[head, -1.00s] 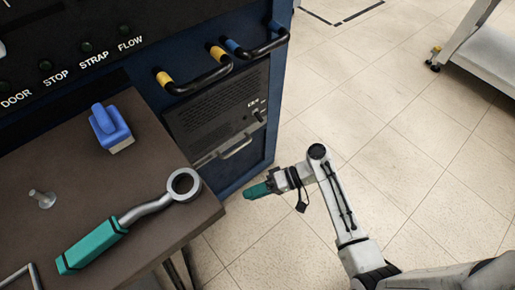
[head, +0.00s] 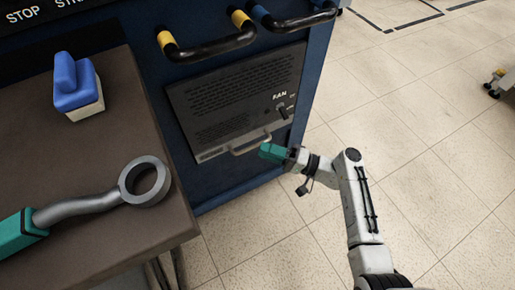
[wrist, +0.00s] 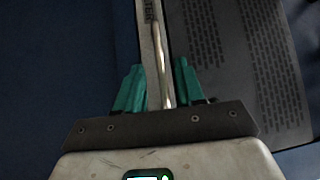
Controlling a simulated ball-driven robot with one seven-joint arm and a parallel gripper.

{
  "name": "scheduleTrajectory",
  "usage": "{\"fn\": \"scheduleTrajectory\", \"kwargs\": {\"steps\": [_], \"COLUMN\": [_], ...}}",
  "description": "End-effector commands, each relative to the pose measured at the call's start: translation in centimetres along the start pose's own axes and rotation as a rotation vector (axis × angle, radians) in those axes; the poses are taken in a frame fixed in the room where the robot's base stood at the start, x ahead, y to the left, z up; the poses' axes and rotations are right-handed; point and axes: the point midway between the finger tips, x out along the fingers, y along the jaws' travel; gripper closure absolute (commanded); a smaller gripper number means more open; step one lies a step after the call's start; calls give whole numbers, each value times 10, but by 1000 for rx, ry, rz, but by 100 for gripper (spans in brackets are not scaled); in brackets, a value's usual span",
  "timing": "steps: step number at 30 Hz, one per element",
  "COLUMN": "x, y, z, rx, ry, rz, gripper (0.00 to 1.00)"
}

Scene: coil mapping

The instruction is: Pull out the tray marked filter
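The filter tray shows as a narrow grey front strip (head: 212,155) along the bottom of the dark fan panel, with a pale bar handle (head: 250,143). In the wrist view the tray front (wrist: 147,40) runs up the picture, and its label is partly readable as "LTER". The shiny handle (wrist: 161,50) stands beside the label. My gripper (wrist: 159,66) has its two teal fingers apart, one on each side of the handle. I see gaps between fingers and handle; the depth is hard to judge. In the head view my gripper (head: 268,152) is at the handle's right end.
The fan panel (head: 235,95) with a small knob is above the tray. Yellow- and blue-ended bar handles (head: 210,50) stick out higher up. A brown table (head: 130,215) at left holds a ring-ended tool (head: 90,208) and a blue-handled block (head: 78,85).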

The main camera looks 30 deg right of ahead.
Motion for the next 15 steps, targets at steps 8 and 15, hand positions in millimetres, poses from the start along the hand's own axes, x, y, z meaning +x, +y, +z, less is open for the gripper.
{"fn": "scheduleTrajectory", "kwargs": {"steps": [8,15], "x": [32,37], "y": [0,0], "z": [0,0], "rx": [-1,0], "ry": [-1,1], "rz": [0,0], "gripper": [62,62]}}
